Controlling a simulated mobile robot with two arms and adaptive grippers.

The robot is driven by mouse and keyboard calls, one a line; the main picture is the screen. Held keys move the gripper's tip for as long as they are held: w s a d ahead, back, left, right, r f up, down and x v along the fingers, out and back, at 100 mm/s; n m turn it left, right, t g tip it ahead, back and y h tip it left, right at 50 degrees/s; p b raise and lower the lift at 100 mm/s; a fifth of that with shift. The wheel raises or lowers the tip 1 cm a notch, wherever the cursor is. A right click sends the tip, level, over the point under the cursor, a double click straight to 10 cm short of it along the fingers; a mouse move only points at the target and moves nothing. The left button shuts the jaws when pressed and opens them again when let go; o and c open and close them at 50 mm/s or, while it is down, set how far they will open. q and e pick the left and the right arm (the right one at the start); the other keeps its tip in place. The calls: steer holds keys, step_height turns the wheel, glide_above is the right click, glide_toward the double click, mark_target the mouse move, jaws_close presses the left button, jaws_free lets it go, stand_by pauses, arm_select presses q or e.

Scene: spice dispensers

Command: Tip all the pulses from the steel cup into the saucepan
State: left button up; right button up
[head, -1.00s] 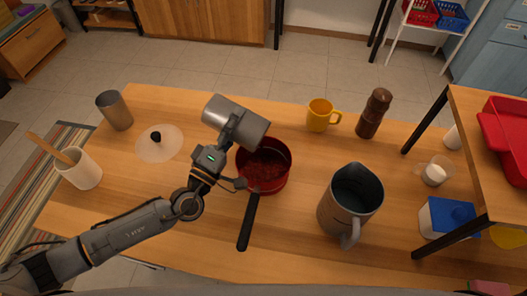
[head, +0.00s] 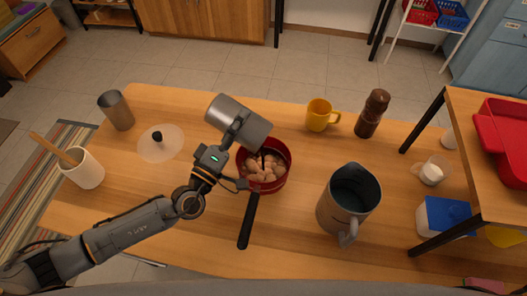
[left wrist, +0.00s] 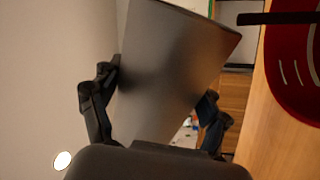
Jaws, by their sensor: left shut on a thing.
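The steel cup (head: 238,121) is in my left gripper (head: 232,135), tilted well over, with its mouth to the lower right above the red saucepan (head: 287,172). The cup's inside is hidden, so I cannot tell what is left in it. Light brown pulses (head: 266,172) lie in the saucepan. In the left wrist view the fingers of my left gripper (left wrist: 157,110) are shut on both sides of the cup (left wrist: 170,75), and part of the red saucepan (left wrist: 292,65) shows at the right. My right gripper is out of view.
A second steel cup (head: 116,110), a clear lid (head: 160,145) and a white utensil pot (head: 84,170) stand left. A yellow mug (head: 319,116), a brown mill (head: 371,114) and a large grey jug (head: 345,208) stand right. The saucepan's black handle (head: 249,220) points toward me.

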arm_select(q)
steer(key=shift+s+d+r+m+g+h+p, duration=0.2)
steer(key=shift+d+r+m+p, duration=0.1)
steer(key=shift+m+p, duration=0.45)
steer(key=shift+s+d+r+m+g+h+p, duration=0.1)
steer(key=shift+d+r+m+g+h+p, duration=0.15)
steer(key=shift+m+p, duration=0.45)
stand_by(0.5)
